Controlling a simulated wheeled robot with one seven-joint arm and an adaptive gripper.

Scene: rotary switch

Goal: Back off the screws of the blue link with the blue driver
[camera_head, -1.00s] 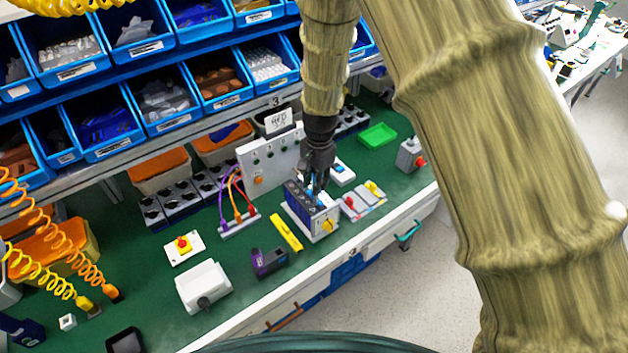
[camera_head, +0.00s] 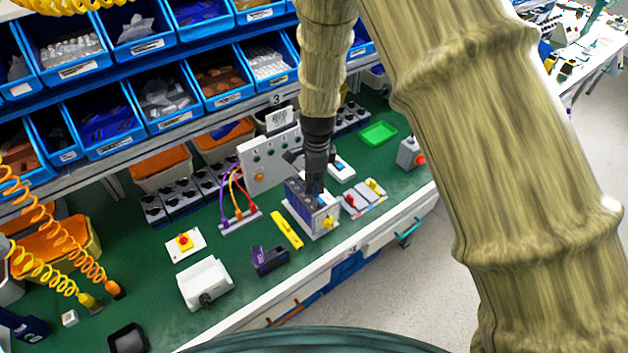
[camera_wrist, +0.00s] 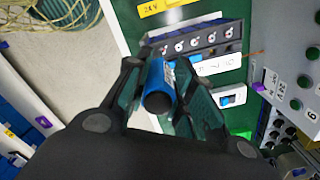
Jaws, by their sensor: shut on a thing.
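My gripper (camera_head: 317,178) is over the grey terminal block (camera_head: 298,197) on the green bench. In the wrist view my gripper (camera_wrist: 160,75) is shut on the blue driver (camera_wrist: 158,88), a short blue cylinder with a dark round end towards the camera. Beyond it, the block's dark face (camera_wrist: 196,42) shows a row of screw heads in light round recesses. The driver's tip is hidden, so I cannot tell whether it touches a screw. I cannot make out the blue link clearly in either view.
A panel with push buttons (camera_head: 262,160) stands just behind the block. Coloured leads (camera_head: 237,192), a yellow bar (camera_head: 286,233) and a switch plate (camera_head: 365,197) lie close around it. A green tray (camera_head: 378,134) is at the back right.

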